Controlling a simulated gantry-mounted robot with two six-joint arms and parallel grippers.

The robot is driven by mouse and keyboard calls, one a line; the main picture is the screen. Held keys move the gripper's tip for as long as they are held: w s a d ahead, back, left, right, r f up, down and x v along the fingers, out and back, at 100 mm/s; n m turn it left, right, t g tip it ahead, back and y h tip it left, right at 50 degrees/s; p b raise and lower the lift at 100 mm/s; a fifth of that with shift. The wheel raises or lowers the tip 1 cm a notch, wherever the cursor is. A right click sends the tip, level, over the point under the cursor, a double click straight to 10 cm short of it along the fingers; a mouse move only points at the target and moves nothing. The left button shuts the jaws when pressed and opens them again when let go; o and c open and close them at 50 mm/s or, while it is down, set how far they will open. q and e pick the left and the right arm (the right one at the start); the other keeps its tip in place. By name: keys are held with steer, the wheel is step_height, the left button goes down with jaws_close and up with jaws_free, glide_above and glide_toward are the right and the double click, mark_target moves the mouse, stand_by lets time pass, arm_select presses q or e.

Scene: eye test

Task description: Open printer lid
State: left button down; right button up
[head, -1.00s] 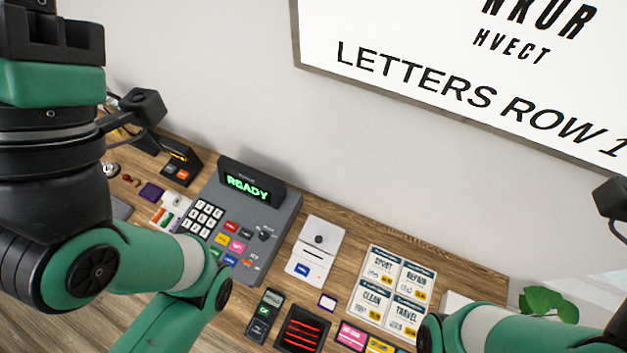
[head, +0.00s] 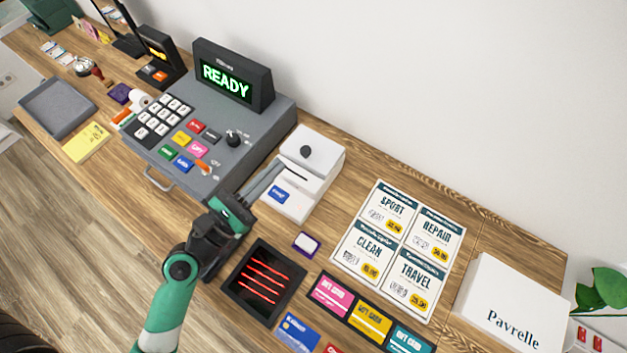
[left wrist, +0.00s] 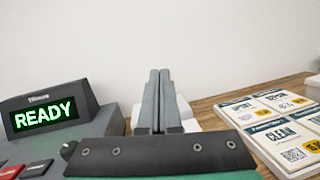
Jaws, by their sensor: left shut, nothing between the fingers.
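The white printer (head: 297,207) stands on the counter just right of the cash register in the head view. Its lid (head: 325,152), with a round black knob (head: 306,151), looks closed. A blue button (head: 278,194) is on its front part. My left gripper (head: 276,170) is shut and empty, its fingertips at the printer's left side; I cannot tell whether they touch it. In the left wrist view the shut fingers (left wrist: 160,75) hide most of the printer (left wrist: 184,108). My right gripper is not in view.
The grey register (head: 225,130) with its READY display (head: 228,82) stands close left of the fingers. A black scanner pad (head: 264,283), price cards (head: 398,252), gift cards (head: 368,320) and a white Pavrelle box (head: 512,305) lie to the right and front.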

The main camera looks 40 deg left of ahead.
arm_select(q)
steer(key=n+g+y+b, duration=0.1)
steer(key=b, duration=0.2)
glide_toward(293, 172)
step_height(293, 172, up, 3)
steer(key=shift+n+y, duration=0.3)
steer(key=w+p, duration=0.1)
steer(key=w, duration=0.5)
steer(key=w+p, duration=0.1)
steer(key=w, duration=0.2)
steer(key=shift+a+r+p, duration=0.1)
steer(key=shift+r+p, duration=0.2)
steer(key=shift+r, duration=0.1)
steer(key=shift+w, duration=0.55)
steer(key=shift+f, duration=0.1)
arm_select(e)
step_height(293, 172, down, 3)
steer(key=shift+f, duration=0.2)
